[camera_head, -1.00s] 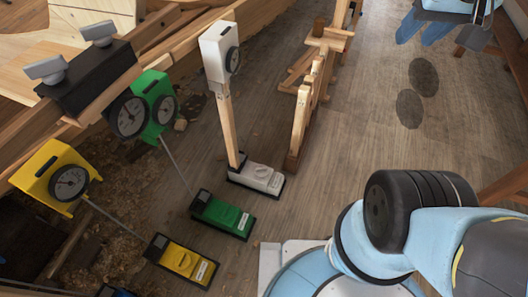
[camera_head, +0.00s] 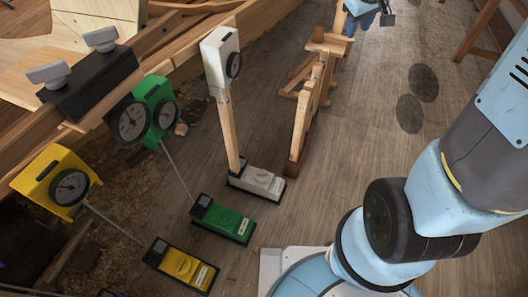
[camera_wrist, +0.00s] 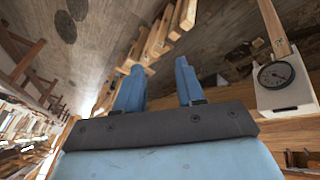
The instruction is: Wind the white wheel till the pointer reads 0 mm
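The white gauge (camera_head: 220,55) stands on a wooden post, its dark dial facing right; the pointer is too small to read. At the post's foot is a white unit (camera_head: 245,178) on a black base.
A green gauge (camera_head: 156,97) and a yellow gauge (camera_head: 48,172) stand at left. Their green unit (camera_head: 222,218) and yellow unit (camera_head: 181,265) lie near the white one.

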